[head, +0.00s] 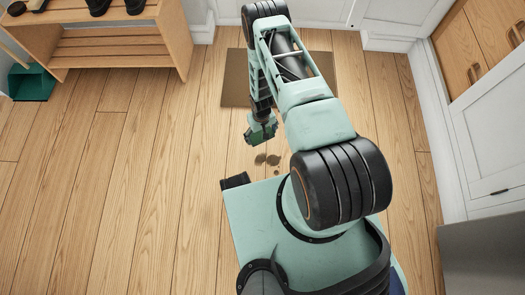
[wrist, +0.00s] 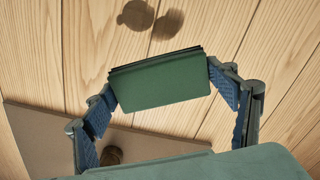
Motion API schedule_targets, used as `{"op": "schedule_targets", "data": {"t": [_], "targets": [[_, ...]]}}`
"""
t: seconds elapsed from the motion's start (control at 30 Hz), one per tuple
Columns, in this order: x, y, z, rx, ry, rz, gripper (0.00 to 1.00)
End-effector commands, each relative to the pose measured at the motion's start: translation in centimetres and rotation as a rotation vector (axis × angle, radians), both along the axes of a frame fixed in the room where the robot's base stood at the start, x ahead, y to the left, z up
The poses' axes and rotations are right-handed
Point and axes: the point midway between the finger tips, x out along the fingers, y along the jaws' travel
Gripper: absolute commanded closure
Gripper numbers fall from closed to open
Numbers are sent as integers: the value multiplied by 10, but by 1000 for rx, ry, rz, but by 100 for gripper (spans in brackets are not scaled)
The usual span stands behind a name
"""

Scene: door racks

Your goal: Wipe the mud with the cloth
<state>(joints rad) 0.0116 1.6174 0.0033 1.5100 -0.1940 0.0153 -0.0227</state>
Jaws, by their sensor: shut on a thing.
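My gripper (head: 262,130) hangs low over the wooden floor, between the mat and my base. Brown mud spots (head: 266,159) lie on the floor just on the near side of the gripper. In the wrist view the mud (wrist: 136,15) shows beyond the cloth's dark edge, apart from it in the picture. Whether the cloth touches the floor, I cannot tell.
A brown mat (head: 235,78) lies behind the gripper. A wooden shoe rack (head: 120,50) stands at the back left, with a green dustpan (head: 32,83) beside it. White cabinets (head: 490,130) line the right. The left floor is mostly clear.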

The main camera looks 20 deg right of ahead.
Motion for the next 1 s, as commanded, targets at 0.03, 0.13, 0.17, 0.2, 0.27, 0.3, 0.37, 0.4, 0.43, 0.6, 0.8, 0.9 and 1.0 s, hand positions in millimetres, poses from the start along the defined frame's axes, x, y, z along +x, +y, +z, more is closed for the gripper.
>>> {"op": "schedule_targets", "data": {"t": [0.03,0.13,0.17,0.2,0.27,0.3,0.37,0.4,0.43,0.6,0.8,0.9,1.0], "targets": [[-10,1,-27,-1,3,5,49],[-21,2,-49,0,1,12,49],[-23,3,-54,0,0,13,49],[-26,3,-58,0,-1,15,49],[-28,3,-63,-1,-1,16,49],[-29,3,-64,-1,-1,16,49],[-30,3,-66,-1,-1,16,49],[-30,3,-68,-1,-1,16,49],[-30,3,-69,-1,-1,16,49],[-30,3,-82,0,0,15,49],[-30,3,-104,0,-1,15,49],[-30,3,-114,0,-1,15,49],[-30,3,-121,0,-1,15,49]]}}
